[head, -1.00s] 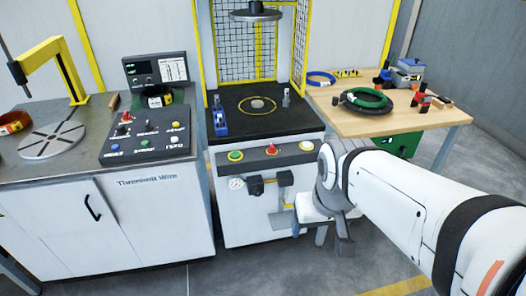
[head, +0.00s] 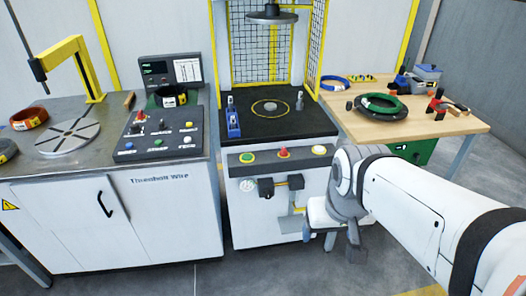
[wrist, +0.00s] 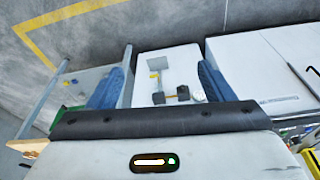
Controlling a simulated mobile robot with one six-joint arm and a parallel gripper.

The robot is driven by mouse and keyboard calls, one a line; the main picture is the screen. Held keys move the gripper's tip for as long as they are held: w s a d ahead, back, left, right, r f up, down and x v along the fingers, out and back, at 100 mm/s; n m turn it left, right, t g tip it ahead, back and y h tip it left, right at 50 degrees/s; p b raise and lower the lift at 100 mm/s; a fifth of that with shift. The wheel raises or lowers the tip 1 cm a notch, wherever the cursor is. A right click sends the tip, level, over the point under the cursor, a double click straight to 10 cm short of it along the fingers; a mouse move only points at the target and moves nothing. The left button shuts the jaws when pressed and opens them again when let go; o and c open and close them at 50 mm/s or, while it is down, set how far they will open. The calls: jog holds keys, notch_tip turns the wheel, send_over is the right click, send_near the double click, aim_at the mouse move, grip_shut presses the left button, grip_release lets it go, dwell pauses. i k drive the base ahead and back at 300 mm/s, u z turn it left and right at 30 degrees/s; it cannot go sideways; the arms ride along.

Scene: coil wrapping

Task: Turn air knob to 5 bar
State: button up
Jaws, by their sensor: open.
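The air unit hangs on the white front of the press cabinet, under the button panel. It has a small round gauge (head: 248,184), a black regulator body (head: 266,188) and another dark part (head: 296,182) to its right. Which part is the air knob is too small to tell, and so is the gauge reading. In the wrist view the gauge (wrist: 198,92) and regulator (wrist: 183,92) show between my blue fingers. My gripper (wrist: 161,84) is open and empty, apart from the unit. In the head view my arm's wrist is right of the unit.
The button panel (head: 283,155) juts out above the air unit. A white stool-like stand (head: 322,213) is close to the right. The wooden table (head: 455,122) holds a green coil (head: 381,105). A white cabinet (head: 140,220) stands left. Floor in front is clear.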

aim_at(267, 193)
jog(key=z, duration=1.2)
jog(key=k, duration=1.3)
jog(key=u, duration=1.3)
jog(key=i, duration=1)
jog(key=u, duration=0.05)
